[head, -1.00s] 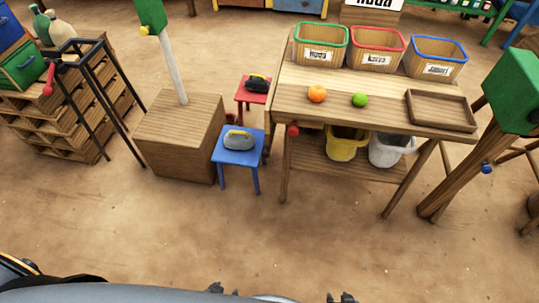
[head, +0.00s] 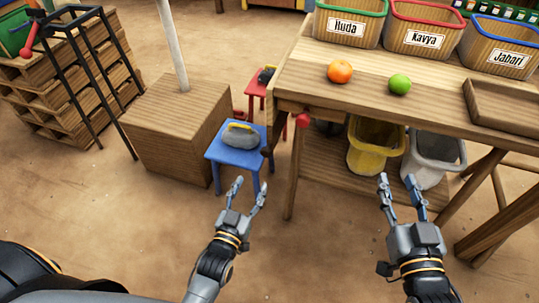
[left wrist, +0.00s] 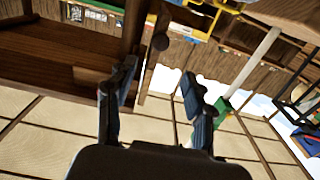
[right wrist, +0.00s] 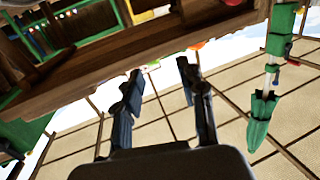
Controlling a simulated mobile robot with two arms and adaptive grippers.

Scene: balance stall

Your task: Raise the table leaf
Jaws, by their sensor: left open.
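The wooden table (head: 345,97) stands at the right of the head view. What looks like its hanging leaf (head: 269,140) shows as a narrow, edge-on strip at the table's left end, mostly hidden. A red knob (head: 303,120) sits at the table's front left corner. My left gripper (head: 250,186) is open and empty, in front of the blue stool and left of the table's front leg. Its spread fingers also show in the left wrist view (left wrist: 160,75). My right gripper (head: 397,180) is open and empty before the lower shelf; its fingers show apart in the right wrist view (right wrist: 160,70).
An orange (head: 340,71), a lime (head: 399,84), a tray (head: 505,107) and labelled bins lie on the table. Yellow (head: 363,158) and white (head: 422,172) buckets stand below. A blue stool (head: 230,152) with a weight and a wooden block (head: 170,145) stand left. The front floor is clear.

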